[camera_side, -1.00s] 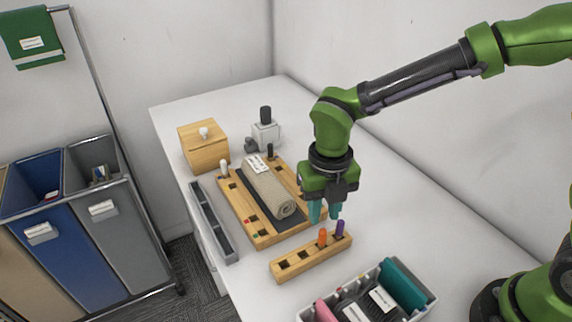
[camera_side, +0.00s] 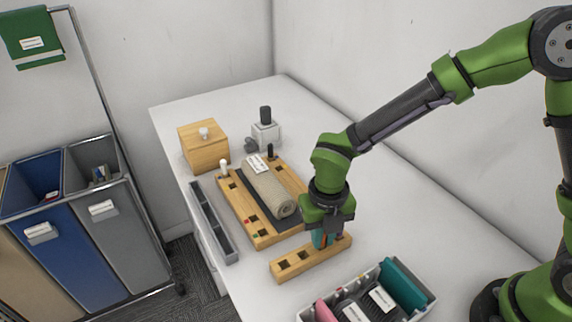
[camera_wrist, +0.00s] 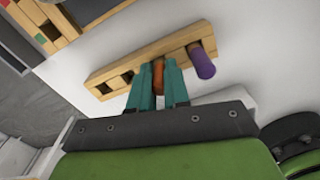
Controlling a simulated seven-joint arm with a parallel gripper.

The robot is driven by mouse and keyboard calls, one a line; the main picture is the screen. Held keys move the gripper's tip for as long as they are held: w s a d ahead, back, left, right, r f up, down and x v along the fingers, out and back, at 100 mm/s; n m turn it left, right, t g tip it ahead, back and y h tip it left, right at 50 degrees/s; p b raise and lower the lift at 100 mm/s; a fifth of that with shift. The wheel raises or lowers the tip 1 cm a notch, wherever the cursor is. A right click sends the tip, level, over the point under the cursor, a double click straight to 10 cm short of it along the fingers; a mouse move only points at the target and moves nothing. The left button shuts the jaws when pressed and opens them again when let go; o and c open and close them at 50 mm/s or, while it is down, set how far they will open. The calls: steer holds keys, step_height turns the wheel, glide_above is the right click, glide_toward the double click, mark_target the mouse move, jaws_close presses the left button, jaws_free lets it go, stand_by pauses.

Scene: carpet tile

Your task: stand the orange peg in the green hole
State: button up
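The orange peg (camera_wrist: 158,76) stands in the small wooden rack (camera_side: 285,267), beside the purple peg (camera_wrist: 202,62). My gripper (camera_side: 323,240) is low over this rack, pointing down. Its teal fingers (camera_wrist: 158,72) lie close on both sides of the orange peg and look shut on it. They hide much of the peg in both views. The larger wooden board (camera_side: 262,241) has a green mark (camera_side: 256,235) by a dark, empty-looking hole near its front end. The green mark also shows at the upper left of the wrist view (camera_wrist: 40,39).
A rolled cloth (camera_side: 268,188) lies on a dark strip on the board. A red mark (camera_side: 247,221) is near the green one. A grey tray (camera_side: 213,222) is left of the board. A bin with folders (camera_side: 405,284) stands in front of the rack.

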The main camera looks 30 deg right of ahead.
jaws_close()
steer(key=shift+r, duration=0.15)
